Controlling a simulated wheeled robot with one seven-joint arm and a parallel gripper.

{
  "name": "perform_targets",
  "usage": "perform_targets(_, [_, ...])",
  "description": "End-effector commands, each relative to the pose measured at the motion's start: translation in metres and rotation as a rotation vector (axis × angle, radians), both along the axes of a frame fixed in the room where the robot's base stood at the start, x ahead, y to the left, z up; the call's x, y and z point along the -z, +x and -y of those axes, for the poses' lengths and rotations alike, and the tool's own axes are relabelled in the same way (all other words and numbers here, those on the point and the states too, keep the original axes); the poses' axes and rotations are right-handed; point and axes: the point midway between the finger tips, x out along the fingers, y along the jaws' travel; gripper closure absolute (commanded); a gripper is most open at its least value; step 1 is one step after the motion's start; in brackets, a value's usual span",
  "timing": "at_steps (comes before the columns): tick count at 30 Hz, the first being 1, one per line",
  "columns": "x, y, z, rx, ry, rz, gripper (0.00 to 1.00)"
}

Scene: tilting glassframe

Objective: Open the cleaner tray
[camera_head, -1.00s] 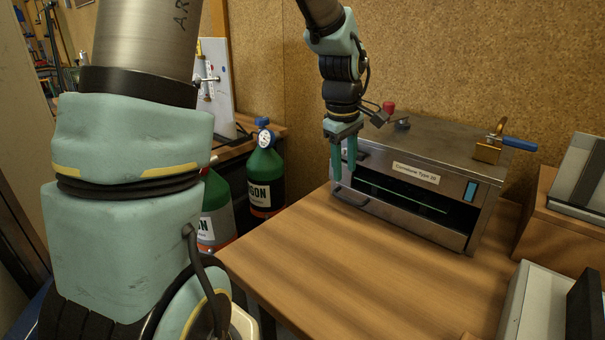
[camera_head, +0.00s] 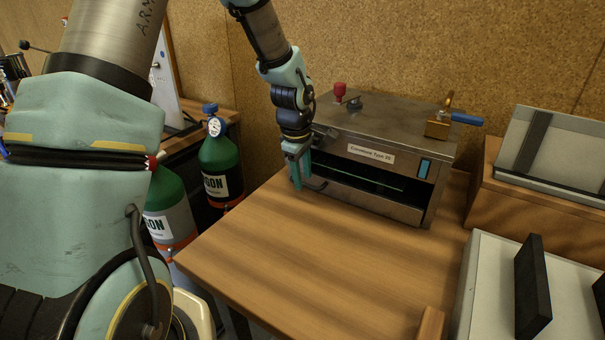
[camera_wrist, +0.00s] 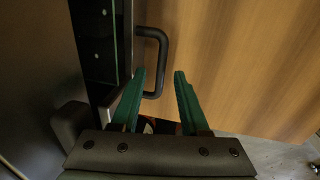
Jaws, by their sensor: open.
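The cleaner (camera_head: 370,130) is a grey metal box at the back of the wooden table, with a labelled front and a dark slot. Its tray front (camera_head: 375,202) is the low metal strip under the slot, apparently flush with the box. A black bar handle (camera_head: 318,186) is at its left end; the handle (camera_wrist: 164,50) also shows in the wrist view. My gripper (camera_head: 300,182) is open at that handle, pointing down. In the wrist view, the open green fingers (camera_wrist: 160,76) appear on either side of the handle bar; contact cannot be told.
A brass clamp with a blue handle (camera_head: 466,118) and a red knob (camera_head: 340,90) sit on top of the cleaner. Grey boxes (camera_head: 485,285) stand to the right. Green gas bottles (camera_head: 221,165) stand left of the table.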

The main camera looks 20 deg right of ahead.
Motion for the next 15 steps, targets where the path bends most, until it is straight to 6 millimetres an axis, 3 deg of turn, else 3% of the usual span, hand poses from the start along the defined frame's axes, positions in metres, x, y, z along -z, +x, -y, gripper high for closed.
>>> perform_targets(11, [0.0064, 0.0007, 0.0008, 0.000, 0.000, 0.000, 0.55])
perform_targets(15, [0.0062, 0.0007, 0.0008, 0.000, 0.000, 0.000, 0.70])
